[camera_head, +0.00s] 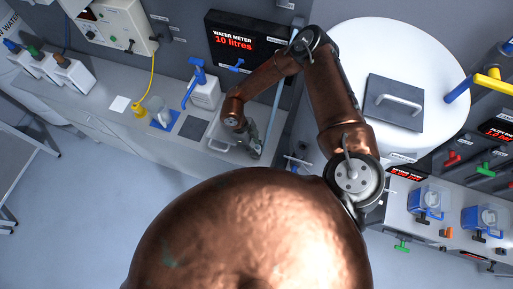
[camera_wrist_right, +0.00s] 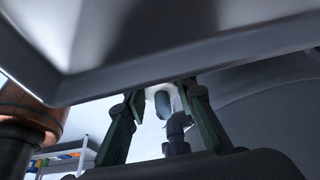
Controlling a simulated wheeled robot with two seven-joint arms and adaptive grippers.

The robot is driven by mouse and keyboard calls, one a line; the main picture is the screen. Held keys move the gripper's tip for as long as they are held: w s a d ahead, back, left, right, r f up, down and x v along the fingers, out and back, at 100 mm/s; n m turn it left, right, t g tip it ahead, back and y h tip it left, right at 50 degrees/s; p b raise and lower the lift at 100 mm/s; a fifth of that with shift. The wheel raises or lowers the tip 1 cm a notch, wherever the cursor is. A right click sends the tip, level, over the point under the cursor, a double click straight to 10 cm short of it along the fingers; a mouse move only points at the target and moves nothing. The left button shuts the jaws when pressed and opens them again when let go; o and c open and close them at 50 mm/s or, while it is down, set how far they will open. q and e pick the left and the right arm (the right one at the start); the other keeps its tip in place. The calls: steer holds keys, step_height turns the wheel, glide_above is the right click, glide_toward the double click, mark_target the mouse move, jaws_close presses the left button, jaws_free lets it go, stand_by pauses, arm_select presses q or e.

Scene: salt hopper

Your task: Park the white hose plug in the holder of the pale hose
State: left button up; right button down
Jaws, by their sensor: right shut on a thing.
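My right gripper (camera_head: 254,148) hangs over the right end of the counter, beside the sink. In the right wrist view its two dark fingers (camera_wrist_right: 164,98) are closed on a small white piece with a grey-blue middle (camera_wrist_right: 163,103), which I take for the white hose plug. Most of the plug is hidden by the fingers and by a pale slab above them. A pale bluish hose or pipe (camera_head: 273,117) runs down close to the right of the gripper in the head view. I cannot make out its holder. My left gripper is not in view.
The sink (camera_head: 217,133) lies left of the gripper. The water meter (camera_head: 234,43) is behind. A large round white tank (camera_head: 438,55) stands to the right.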

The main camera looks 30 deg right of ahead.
mark_target(255, 147)
steer(key=c, duration=1.5)
jaws_free()
steer(key=shift+o, duration=0.6)
steer(key=o, duration=0.4)
steer(key=shift+c, duration=0.2)
steer(key=shift+r, duration=0.15)
steer(key=shift+p+v, duration=1.7)
steer(key=shift+v, duration=1.2)
steer(key=shift+w, duration=0.1)
